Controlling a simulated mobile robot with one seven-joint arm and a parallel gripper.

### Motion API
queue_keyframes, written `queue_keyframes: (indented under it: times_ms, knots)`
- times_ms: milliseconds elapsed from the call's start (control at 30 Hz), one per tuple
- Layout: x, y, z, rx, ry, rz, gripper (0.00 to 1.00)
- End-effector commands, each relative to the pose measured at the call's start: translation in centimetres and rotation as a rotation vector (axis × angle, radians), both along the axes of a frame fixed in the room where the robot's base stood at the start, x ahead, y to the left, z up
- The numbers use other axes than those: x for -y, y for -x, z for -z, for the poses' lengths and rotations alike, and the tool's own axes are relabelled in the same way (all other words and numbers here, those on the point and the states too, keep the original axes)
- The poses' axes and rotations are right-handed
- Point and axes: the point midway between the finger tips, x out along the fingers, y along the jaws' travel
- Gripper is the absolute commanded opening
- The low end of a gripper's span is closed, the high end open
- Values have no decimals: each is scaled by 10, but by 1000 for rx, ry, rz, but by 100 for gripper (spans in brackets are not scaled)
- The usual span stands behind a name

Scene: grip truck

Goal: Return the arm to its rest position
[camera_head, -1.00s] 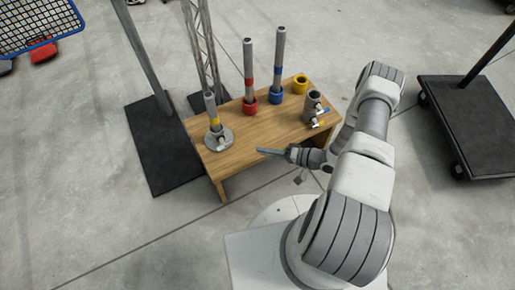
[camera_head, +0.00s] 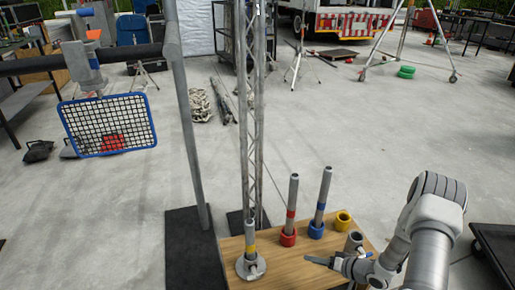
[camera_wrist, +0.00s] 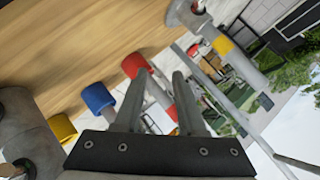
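My arm (camera_head: 425,235) is bent at the right of the head view, above and beside the front right of the wooden table. My gripper (camera_head: 312,261) reaches left over the table's front part. In the wrist view my gripper (camera_wrist: 158,88) shows two fingers standing apart with nothing held between them; it is open and empty. A grey tube with a red band (camera_head: 292,198) stands in a red cup (camera_head: 288,237), and one with a blue band (camera_head: 323,195) in a blue cup (camera_head: 316,230). A tube with a yellow band (camera_head: 250,237) stands in a grey round base (camera_head: 251,267).
The wooden table (camera_head: 285,270) also bears an empty yellow cup (camera_head: 343,221) and a grey holder (camera_head: 353,241). A pole (camera_head: 186,130) and a lattice truss (camera_head: 251,130) stand at the table's left and back. A dark cart (camera_head: 495,248) is at right. Open concrete lies behind.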

Motion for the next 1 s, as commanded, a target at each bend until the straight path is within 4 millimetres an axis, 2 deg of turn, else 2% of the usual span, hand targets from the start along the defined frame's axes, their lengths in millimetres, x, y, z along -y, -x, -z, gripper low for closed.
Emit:
queue_keyframes:
  times_ms: [33, 200, 333, 500, 667, 767, 1000]
  knots:
    - [9, -15, -17, 19, 71, 6, 40]
    - [38, -51, -69, 54, 294, 45, 40]
    - [55, -70, -116, 74, 447, 81, 40]
    - [70, -82, -181, 84, 618, 133, 40]
    - [77, -78, -243, 79, 749, 186, 40]
    - [78, -69, -281, 70, 815, 217, 40]
    - [69, -28, -360, 27, 921, 281, 40]
